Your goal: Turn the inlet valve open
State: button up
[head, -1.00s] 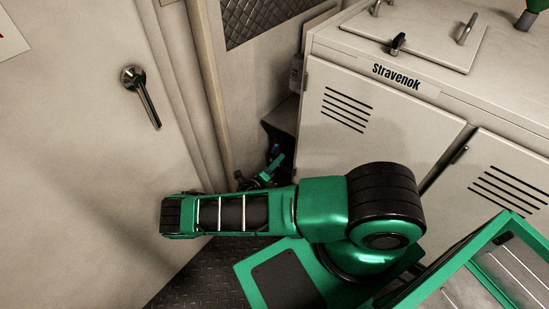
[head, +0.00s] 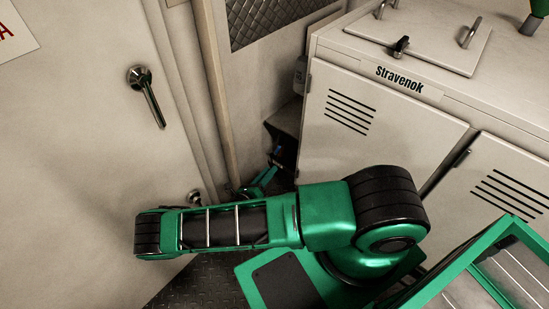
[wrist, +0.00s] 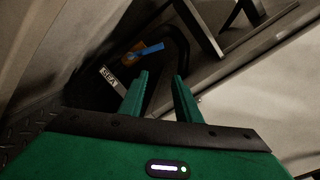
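The inlet valve seems to be the fitting with a blue lever (wrist: 151,49) on an orange-brown body (wrist: 133,55), in the dark recess in the wrist view. My gripper (wrist: 160,77) is open and empty, its two green fingers pointing toward the recess. The lever lies beyond the fingertips, a little left of the middle between them, and they look apart from it. In the head view, a tiny blue spot (head: 278,153) shows in the gap left of the cabinet, and my gripper (head: 268,176) is just below it, partly hidden by my arm.
A pale tag with dark letters (wrist: 111,78) is left of the fingers. A dark curved pipe (wrist: 181,50) and metal bars (wrist: 205,30) are close by on the right. The Stravenok cabinet (head: 375,110) and a door with a lever handle (head: 147,92) flank the narrow gap.

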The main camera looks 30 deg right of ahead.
aim_at(277, 150)
notch_tip(277, 150, up, 4)
jog(key=w+d+r+m+y, duration=0.1)
jog(key=m+y, duration=0.4)
jog(key=m, duration=0.5)
jog(key=shift+t, duration=0.4)
jog(key=x, duration=1.1)
jog(key=shift+w+a+f, duration=0.15)
jog(key=shift+w+f, duration=0.05)
grip_shut()
